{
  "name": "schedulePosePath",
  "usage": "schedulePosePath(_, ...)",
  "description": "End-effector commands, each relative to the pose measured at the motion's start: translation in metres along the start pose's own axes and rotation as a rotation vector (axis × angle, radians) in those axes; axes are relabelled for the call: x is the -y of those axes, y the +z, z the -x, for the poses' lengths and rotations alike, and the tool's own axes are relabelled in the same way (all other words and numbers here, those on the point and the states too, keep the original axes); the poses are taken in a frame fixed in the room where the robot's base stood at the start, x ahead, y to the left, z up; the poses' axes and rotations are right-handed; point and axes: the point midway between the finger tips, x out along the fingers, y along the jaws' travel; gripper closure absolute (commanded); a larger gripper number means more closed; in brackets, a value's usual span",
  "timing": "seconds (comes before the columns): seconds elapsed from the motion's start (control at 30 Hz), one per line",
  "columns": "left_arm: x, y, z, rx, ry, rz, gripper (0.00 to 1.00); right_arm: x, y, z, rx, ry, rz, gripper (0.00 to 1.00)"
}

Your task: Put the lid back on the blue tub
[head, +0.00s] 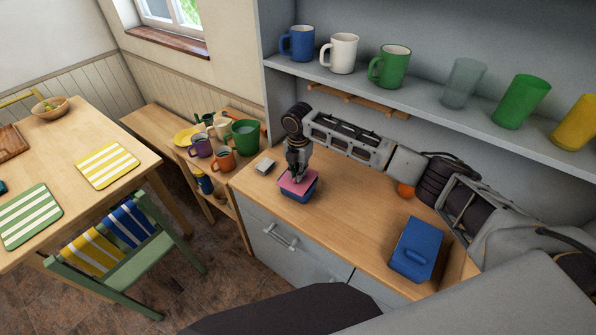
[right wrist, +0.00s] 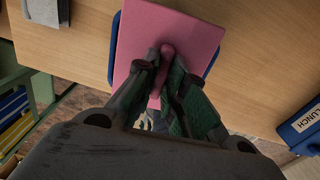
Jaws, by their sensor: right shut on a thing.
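A pink square lid (head: 297,181) with a small knob (right wrist: 167,52) is over the blue tub (head: 299,196) on the wooden counter. My right gripper (head: 297,175) points down and is shut on the lid's knob. In the right wrist view the lid (right wrist: 190,35) covers most of the tub, whose blue rim (right wrist: 113,45) shows along the left and lower right. The lid looks slightly turned against the rim. I cannot tell whether it touches the tub all round. My left gripper is not in view.
A blue lunch box (head: 416,247) stands right on the counter (head: 345,235), near an orange fruit (head: 405,190). A small grey block (head: 264,166) lies left of the tub. Mugs and cups line the shelf (head: 345,83) above. Counter in front of the tub is clear.

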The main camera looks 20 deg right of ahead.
Motion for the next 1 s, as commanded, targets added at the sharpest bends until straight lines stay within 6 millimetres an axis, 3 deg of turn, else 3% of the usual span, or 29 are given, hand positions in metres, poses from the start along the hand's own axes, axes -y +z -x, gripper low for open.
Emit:
schedulePosePath(0.77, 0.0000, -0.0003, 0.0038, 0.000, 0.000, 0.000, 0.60, 0.0000, 0.0001, -0.0002, 0.000, 0.000, 0.000, 1.00)
schedulePosePath(0.8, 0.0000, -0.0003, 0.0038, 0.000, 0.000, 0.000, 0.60, 0.0000, 0.0001, -0.0002, 0.000, 0.000, 0.000, 0.83)
schedulePosePath(0.93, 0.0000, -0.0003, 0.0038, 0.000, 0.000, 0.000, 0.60, 0.0000, 0.0001, -0.0002, 0.000, 0.000, 0.000, 0.66)
schedulePosePath(1.0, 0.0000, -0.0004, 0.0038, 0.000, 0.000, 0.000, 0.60, 0.0000, 0.0001, -0.0002, 0.000, 0.000, 0.000, 0.63)
